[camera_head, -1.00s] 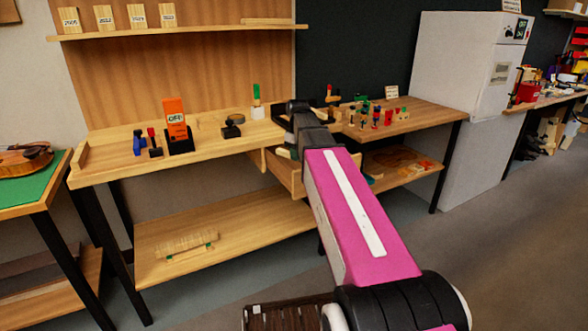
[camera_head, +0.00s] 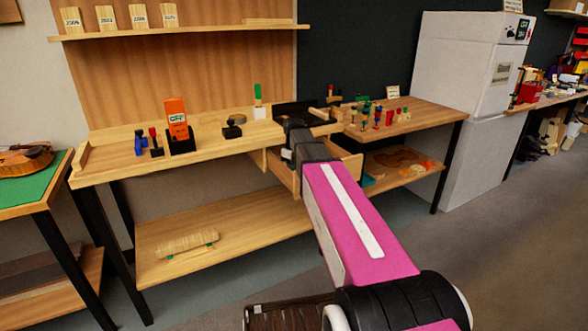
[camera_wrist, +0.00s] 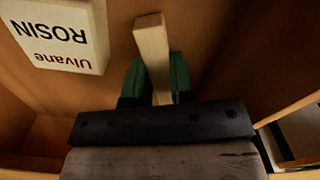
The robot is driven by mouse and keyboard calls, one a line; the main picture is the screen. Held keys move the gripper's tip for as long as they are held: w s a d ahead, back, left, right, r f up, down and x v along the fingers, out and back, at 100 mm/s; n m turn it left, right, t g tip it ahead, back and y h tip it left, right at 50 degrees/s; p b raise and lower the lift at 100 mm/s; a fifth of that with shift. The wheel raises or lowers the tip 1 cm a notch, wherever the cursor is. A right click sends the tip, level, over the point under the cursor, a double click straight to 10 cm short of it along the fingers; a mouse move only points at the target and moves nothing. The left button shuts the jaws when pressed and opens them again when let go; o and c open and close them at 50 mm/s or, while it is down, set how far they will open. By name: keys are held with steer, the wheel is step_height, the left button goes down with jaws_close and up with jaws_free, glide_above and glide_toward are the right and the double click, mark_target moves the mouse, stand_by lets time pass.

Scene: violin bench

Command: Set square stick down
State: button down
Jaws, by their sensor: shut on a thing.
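The square stick (camera_wrist: 152,50) is a pale, straight wooden bar in the wrist view. My gripper (camera_wrist: 157,80) is shut on it, with a dark green pad on each side. The stick's far end sticks out beyond the pads; its near end is hidden behind the dark gripper body. Below lies the brown inside of an open drawer (camera_wrist: 215,45). I cannot tell whether the stick touches its floor. In the head view the drawer (camera_head: 283,174) is pulled out under the bench, and my arm hides the stick and fingertips.
A cream box marked "Ulvane ROSIN" (camera_wrist: 62,30) lies left of the stick in the wrist view. Wooden drawer walls stand close around. On the bench (camera_head: 220,148) are an orange box (camera_head: 176,115) and small tools. A second table (camera_head: 425,120) stands right.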

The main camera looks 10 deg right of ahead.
steer(key=shift+f, duration=0.15)
steer(key=c, duration=1)
jaws_free()
step_height(320, 180, up, 12)
steer(key=shift+r, duration=0.2)
